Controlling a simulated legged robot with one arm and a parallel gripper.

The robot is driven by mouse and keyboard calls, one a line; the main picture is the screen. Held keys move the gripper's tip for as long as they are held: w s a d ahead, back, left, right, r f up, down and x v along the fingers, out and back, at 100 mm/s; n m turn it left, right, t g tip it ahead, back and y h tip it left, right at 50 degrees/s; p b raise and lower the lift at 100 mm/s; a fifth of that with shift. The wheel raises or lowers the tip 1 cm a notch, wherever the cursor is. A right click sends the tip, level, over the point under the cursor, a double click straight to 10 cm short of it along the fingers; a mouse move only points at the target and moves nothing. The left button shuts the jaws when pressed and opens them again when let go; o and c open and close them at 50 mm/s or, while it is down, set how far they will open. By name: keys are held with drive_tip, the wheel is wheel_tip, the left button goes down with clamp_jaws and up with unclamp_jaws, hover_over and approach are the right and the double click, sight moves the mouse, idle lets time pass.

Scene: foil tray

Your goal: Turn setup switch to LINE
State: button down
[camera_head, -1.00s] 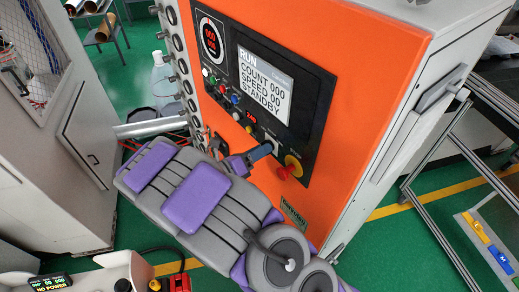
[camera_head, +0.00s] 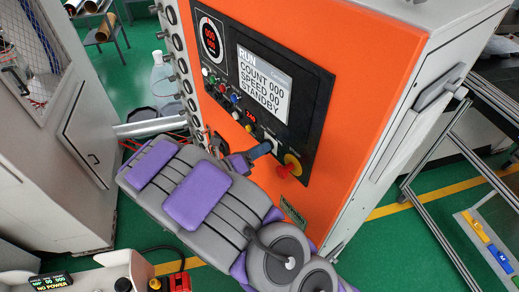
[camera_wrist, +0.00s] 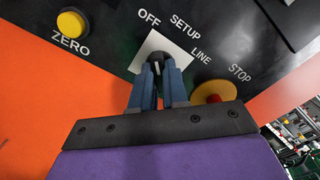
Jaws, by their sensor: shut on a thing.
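The setup switch (camera_wrist: 156,57) is a small dark knob on a white square plate (camera_wrist: 148,52), with the labels OFF, SETUP and LINE around it. My gripper (camera_wrist: 160,72) has its two blue fingers on either side of the knob, shut on it. The fingers hide part of the knob, so I cannot tell which label it points at. In the head view my gripper (camera_head: 268,148) reaches the lower part of the black control panel (camera_head: 308,100), and the knob is mostly hidden there. The panel screen (camera_head: 264,85) reads RUN, COUNT 000, SPEED 00, STANDBY.
A red stop button on a yellow base (camera_wrist: 208,92) sits just right of the fingers. A yellow ZERO button (camera_wrist: 72,22) is at the upper left. The orange cabinet front (camera_head: 345,60) is close around my gripper. A metal frame (camera_head: 440,150) stands at the right.

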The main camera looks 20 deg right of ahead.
drive_tip(key=shift+f+m, duration=0.15)
drive_tip(key=shift+m, duration=0.15)
drive_tip(key=m+b, duration=1.3)
drive_tip(key=m, duration=0.4)
drive_tip(key=shift+m, duration=0.3)
idle(0.5)
drive_tip(key=c, duration=1.2)
unclamp_jaws()
drive_tip(key=shift+w, duration=0.15)
drive_tip(key=shift+o, duration=0.3)
